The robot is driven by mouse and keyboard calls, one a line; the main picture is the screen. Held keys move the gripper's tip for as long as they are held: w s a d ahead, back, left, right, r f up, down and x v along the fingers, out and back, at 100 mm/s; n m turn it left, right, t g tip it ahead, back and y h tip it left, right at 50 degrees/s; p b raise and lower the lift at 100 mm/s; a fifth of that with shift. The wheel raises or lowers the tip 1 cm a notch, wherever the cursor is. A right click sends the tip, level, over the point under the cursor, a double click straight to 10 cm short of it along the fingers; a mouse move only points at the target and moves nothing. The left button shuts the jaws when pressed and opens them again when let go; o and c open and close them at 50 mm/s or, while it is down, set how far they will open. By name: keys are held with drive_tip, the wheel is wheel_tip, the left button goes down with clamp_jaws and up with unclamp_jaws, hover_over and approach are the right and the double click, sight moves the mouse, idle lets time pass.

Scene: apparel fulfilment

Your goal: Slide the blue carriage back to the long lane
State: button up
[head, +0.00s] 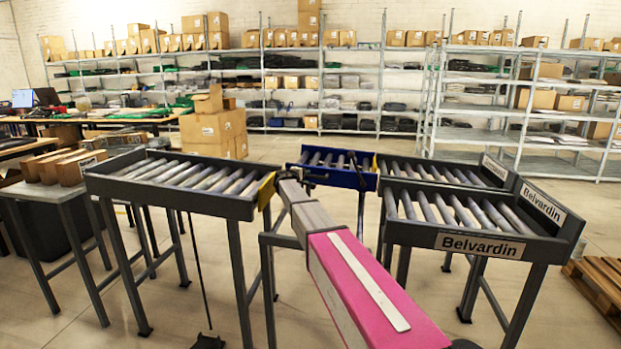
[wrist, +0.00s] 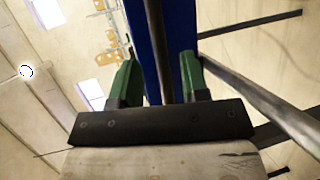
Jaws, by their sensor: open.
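The blue carriage (head: 345,179), a short roller section with blue sides, stands between the left roller conveyor (head: 170,196) and two right-hand lanes. Its right end lies close to the rear right lane (head: 500,172); whether they touch is unclear. The front right lane (head: 470,240) lies nearer me. Which lane is the long one, I cannot tell. My gripper (head: 314,176) is at the carriage's near left side, partly hidden by my arm. In the wrist view, my gripper (wrist: 158,62) has its green fingers apart, with a blue part of the carriage (wrist: 180,35) and a dark bar showing between them.
A yellow end piece (head: 266,190) sits at the left conveyor's right end. A side table with boxes (head: 72,165) stands at left, stacked cartons (head: 212,130) behind. A wooden pallet (head: 600,285) lies at lower right.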

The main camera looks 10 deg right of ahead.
sight(309, 176)
drive_tip(key=x, duration=0.4)
drive_tip(key=shift+w+d+f, duration=0.1)
drive_tip(key=shift+w, duration=0.05)
